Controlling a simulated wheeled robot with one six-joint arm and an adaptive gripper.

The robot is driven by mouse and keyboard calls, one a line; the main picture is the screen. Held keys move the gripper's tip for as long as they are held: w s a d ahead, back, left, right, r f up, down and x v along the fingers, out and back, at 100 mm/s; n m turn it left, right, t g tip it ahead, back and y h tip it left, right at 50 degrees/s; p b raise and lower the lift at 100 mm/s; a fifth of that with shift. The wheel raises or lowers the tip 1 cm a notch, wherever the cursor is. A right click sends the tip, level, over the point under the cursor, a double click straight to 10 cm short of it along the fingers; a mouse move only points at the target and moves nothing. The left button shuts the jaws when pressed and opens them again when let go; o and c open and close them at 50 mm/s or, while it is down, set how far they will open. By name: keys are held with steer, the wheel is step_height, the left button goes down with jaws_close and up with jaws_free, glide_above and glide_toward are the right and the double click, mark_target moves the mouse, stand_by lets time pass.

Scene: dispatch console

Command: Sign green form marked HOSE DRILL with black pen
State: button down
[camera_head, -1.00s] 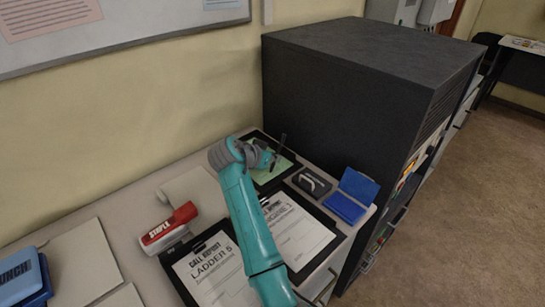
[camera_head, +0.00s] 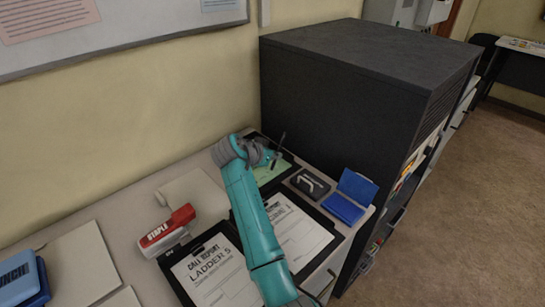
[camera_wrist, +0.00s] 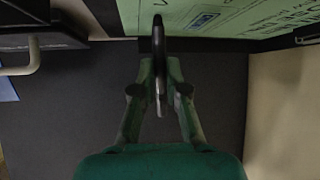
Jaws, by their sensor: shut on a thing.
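The green form (camera_head: 268,176) lies on a dark clipboard at the back of the counter, against the dark cabinet, partly hidden by my arm. In the wrist view it shows upside down along the top (camera_wrist: 215,18), with only part of its large lettering in frame. My gripper (camera_head: 271,158) is over the form, and in the wrist view (camera_wrist: 160,72) its fingers are shut on the black pen (camera_wrist: 158,38). The pen stands steeply, slightly tilted, in the head view (camera_head: 281,143). I cannot tell whether its tip touches the paper.
Two white call report forms, one reading LADDER 5 (camera_head: 215,278), lie on clipboards nearer the front. A dark stamp-like block with a pale handle (camera_head: 310,184) and an open blue pad (camera_head: 345,207) sit right of the form. A red-white stapler (camera_head: 168,230) is left. The cabinet (camera_head: 350,110) bounds the back.

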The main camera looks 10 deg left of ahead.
steer(key=shift+w+d, duration=0.15)
steer(key=shift+w+d+f, duration=0.1)
steer(key=shift+w+d, duration=0.1)
steer(key=shift+d, duration=0.15)
steer(key=shift+w+d, duration=0.15)
steer(key=shift+d, duration=0.05)
steer(key=shift+w+d, duration=0.15)
steer(key=shift+d, duration=0.1)
steer(key=shift+w, duration=0.1)
steer(key=shift+w+d, duration=0.15)
steer(key=shift+w, duration=0.25)
steer(key=shift+w, duration=0.25)
steer(key=shift+w+d, duration=0.1)
steer(key=shift+w, duration=0.1)
steer(key=shift+s+a, duration=0.25)
steer(key=shift+s, duration=0.2)
stand_by(0.3)
